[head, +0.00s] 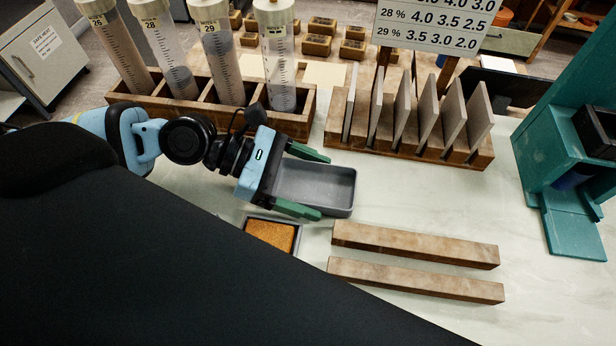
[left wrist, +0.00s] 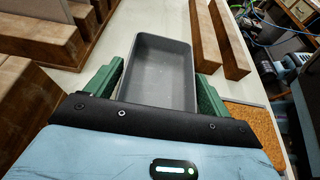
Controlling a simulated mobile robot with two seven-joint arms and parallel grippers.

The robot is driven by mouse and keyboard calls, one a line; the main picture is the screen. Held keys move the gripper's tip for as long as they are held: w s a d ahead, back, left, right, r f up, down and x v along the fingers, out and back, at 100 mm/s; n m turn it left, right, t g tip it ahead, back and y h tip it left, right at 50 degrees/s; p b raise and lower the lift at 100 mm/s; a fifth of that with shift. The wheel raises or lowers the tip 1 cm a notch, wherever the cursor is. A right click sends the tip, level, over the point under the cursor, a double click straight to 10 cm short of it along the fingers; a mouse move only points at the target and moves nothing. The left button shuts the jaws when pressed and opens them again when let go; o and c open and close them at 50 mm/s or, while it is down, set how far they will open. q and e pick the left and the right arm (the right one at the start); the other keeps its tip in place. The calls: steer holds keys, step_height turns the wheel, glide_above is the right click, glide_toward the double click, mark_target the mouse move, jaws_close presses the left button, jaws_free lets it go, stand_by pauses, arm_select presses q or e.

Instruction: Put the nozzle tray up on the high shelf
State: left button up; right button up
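A grey, rectangular, open-topped tray (head: 318,188), which I take to be the nozzle tray, is on the pale worktop and looks empty. It also shows in the left wrist view (left wrist: 160,75). My left gripper (head: 314,186) has its green fingers spread wide, one along each long side of the tray. In the left wrist view the fingers (left wrist: 160,80) flank the tray with little or no gap; whether they touch it is hard to tell. The near end of the tray is hidden by the gripper body. My right gripper is not in view. No high shelf can be made out for certain.
A wooden rack with numbered clear cylinders (head: 215,112) stands behind my left arm. A slotted rack of upright slabs (head: 410,148) is behind the tray. Two wooden bars (head: 415,245) and an orange-filled dish (head: 270,234) lie in front. A teal machine (head: 565,180) stands at right.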

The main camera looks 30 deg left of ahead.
arm_select(q)
steer(key=shift+r, duration=0.15)
steer(key=shift+s+a, duration=0.1)
steer(key=shift+a, duration=0.45)
steer(key=b+v, duration=0.1)
steer(key=v, duration=0.3)
steer(key=shift+s+a+r, duration=0.15)
steer(key=shift+a+r, duration=0.05)
steer(key=shift+a, duration=0.1)
steer(key=shift+s+a+r, duration=0.2)
steer(key=shift+a+r, duration=0.1)
steer(key=shift+a, duration=0.35)
steer(key=shift+v, duration=0.9)
steer(key=shift+s+a+r+p, duration=0.2)
steer(key=shift+a+r+p, duration=0.25)
steer(key=shift+a+p, duration=0.15)
steer(key=shift+s+a+r+p, duration=0.1)
steer(key=shift+a+p, duration=0.15)
steer(key=shift+a, duration=0.1)
steer(key=shift+s+a+r+p, duration=0.1)
steer(key=shift+a+p, duration=0.15)
steer(key=shift+a, duration=0.1)
